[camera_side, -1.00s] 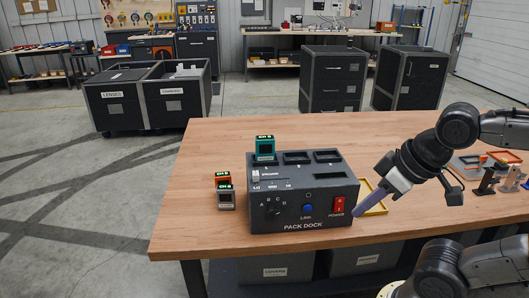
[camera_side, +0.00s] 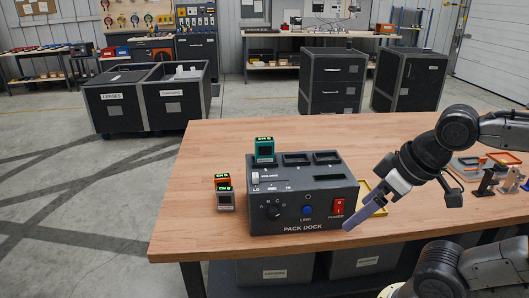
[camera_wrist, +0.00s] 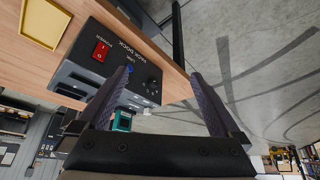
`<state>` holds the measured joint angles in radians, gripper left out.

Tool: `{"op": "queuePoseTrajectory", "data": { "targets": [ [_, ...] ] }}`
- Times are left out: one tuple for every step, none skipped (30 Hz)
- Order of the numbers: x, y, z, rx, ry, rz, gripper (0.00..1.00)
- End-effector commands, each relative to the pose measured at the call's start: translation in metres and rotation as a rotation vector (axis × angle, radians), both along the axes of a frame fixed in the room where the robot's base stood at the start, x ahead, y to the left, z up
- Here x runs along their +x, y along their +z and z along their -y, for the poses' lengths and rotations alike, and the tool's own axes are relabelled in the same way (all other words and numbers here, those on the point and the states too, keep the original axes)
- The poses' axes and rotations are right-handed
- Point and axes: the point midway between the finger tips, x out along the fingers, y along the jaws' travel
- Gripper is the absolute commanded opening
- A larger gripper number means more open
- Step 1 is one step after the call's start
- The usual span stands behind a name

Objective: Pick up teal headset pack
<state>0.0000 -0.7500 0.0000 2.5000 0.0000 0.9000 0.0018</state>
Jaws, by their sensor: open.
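The teal headset pack (camera_side: 264,148) stands upright in the back-left slot of the dark grey pack dock (camera_side: 319,228). Its top rises above the dock. In the wrist view the teal pack (camera_wrist: 122,121) shows small beyond the dock, partly hidden by a finger and the gripper body. My gripper (camera_side: 347,226) is in front of the dock's right front corner, low and right of the power switch, apart from the teal pack. In the wrist view its two fingers (camera_wrist: 160,74) are spread with nothing between them.
An orange pack (camera_side: 222,179) and a grey pack (camera_side: 225,200) stand on the table left of the dock. A yellow tray (camera_side: 375,208) lies right of the dock, partly behind my gripper. Trays and small stands (camera_side: 487,180) sit far right. The table (camera_side: 215,145) behind the dock is clear.

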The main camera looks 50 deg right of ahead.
Motion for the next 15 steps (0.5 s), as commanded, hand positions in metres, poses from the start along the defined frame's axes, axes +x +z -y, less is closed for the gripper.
{"op": "queuePoseTrajectory", "data": {
  "targets": [
    [-0.001, 0.0, 0.0, 0.005, -0.009, -0.003, 1.0],
    [-0.003, -0.001, 0.0, 0.009, -0.018, -0.013, 1.0],
    [-0.007, -0.003, 0.0, 0.018, -0.035, -0.035, 1.0],
    [-0.009, -0.001, 0.0, 0.025, -0.049, -0.045, 1.0],
    [-0.009, 0.005, 0.0, 0.033, -0.066, -0.049, 1.0],
    [-0.008, 0.017, 0.0, 0.045, -0.087, -0.045, 1.0],
    [-0.007, 0.026, 0.0, 0.052, -0.104, -0.045, 1.0],
    [-0.004, 0.036, 0.0, 0.061, -0.12, -0.048, 1.0],
    [0.001, 0.049, 0.0, 0.071, -0.143, -0.054, 1.0],
    [0.005, 0.06, 0.001, 0.079, -0.163, -0.059, 1.0],
    [0.009, 0.071, 0.001, 0.087, -0.181, -0.066, 1.0],
    [0.016, 0.085, 0.002, 0.096, -0.207, -0.076, 1.0],
    [0.021, 0.095, 0.002, 0.104, -0.228, -0.085, 1.0],
    [0.027, 0.105, 0.003, 0.111, -0.247, -0.093, 1.0],
    [0.036, 0.119, 0.004, 0.119, -0.273, -0.105, 1.0]
  ]
}}
